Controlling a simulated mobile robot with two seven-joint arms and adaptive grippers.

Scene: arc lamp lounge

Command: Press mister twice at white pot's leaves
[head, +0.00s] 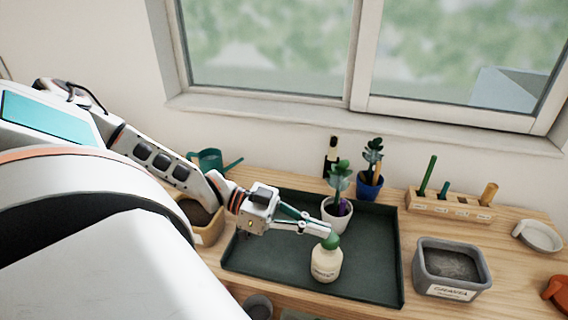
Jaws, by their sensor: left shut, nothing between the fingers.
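The mister (326,265) is a cream bottle with a green top and a label, standing upright on the dark tray (270,255). The white pot (335,214) stands behind it on the tray, with green leaves (340,177) rising from it. My left gripper (325,230) reaches in from the left, shut and empty. Its fingertips are right at the mister's green top; I cannot tell whether they touch it. The fingers pass in front of the white pot's lower part. My right gripper is not in view.
A blue pot (369,187) with a plant stands at the tray's back edge, beside a dark bottle (331,158). A grey bin (450,270) and a wooden tool rack (450,206) are to the right. A teal watering can (213,161) is behind my left arm.

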